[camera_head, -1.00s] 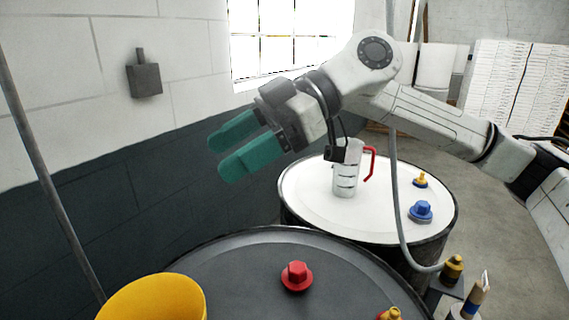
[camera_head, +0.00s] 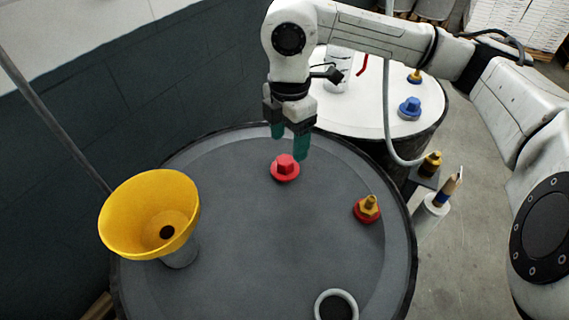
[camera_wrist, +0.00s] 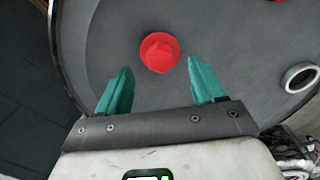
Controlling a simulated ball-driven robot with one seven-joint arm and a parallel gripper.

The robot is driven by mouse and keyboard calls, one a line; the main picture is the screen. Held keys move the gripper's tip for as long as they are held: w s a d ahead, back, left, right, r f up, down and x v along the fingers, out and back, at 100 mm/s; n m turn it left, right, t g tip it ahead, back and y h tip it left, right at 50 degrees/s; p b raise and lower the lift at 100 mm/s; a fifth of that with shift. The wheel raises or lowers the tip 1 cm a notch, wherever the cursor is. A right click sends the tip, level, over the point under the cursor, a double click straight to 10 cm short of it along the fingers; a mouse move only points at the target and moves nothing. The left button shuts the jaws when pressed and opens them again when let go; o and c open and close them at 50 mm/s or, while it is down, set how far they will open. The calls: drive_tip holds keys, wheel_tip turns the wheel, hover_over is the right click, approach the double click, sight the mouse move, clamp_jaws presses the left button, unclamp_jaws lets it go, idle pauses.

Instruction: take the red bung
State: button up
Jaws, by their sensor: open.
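The red bung (camera_head: 285,168) sits on the dark grey drum top (camera_head: 250,230), near its far side. It has a round flange and a faceted knob. In the wrist view the red bung (camera_wrist: 159,53) lies ahead of and between the two green fingers. My gripper (camera_head: 290,142) points down over the drum, just beyond the bung in the head view. It is open and empty, with its fingertips (camera_wrist: 160,68) apart from the bung.
A yellow funnel (camera_head: 130,215) stands at the left of the drum. A smaller red and brass fitting (camera_head: 368,209) is at the right, and a pale ring (camera_head: 336,303) at the near edge. A white drum (camera_head: 385,125) behind carries a jug and a blue bung (camera_head: 410,108).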

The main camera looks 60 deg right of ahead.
sight(288, 158)
drive_tip(key=shift+w+f+p, duration=0.1)
drive_tip(key=shift+f+p, duration=0.9)
drive_tip(key=shift+f, duration=1.8)
drive_tip(key=c, duration=1.1)
